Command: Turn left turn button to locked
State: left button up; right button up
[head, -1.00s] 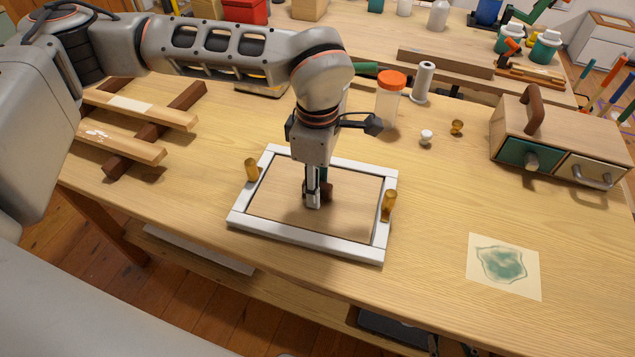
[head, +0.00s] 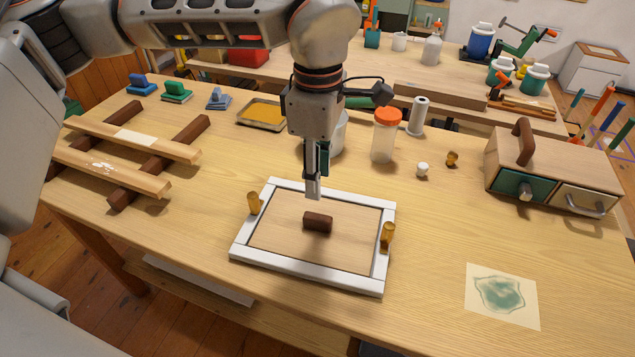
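A white frame (head: 300,277) with a wooden panel (head: 283,237) inside lies flat on the workbench. A dark brown block-like handle (head: 318,222) sits on the panel's middle. The left brass turn button (head: 254,203) is on the frame's left side, and the right one (head: 387,236) is on its right side. Both look upright in the picture; their exact turn is hard to tell. My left gripper (head: 315,193) points down above the panel, behind and above the brown handle, apart from it. Its fingers look close together, seen partly edge-on. My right gripper is not in view.
Wooden slats on dark bars (head: 132,155) lie at the left. An orange-lidded jar (head: 385,135), a white knob (head: 422,169) and a small brass piece (head: 452,158) stand behind the frame. A drawer box (head: 550,170) stands right. A stained sheet (head: 502,295) lies front right.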

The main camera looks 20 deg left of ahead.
aim_at(255, 204)
jog(key=k, duration=1)
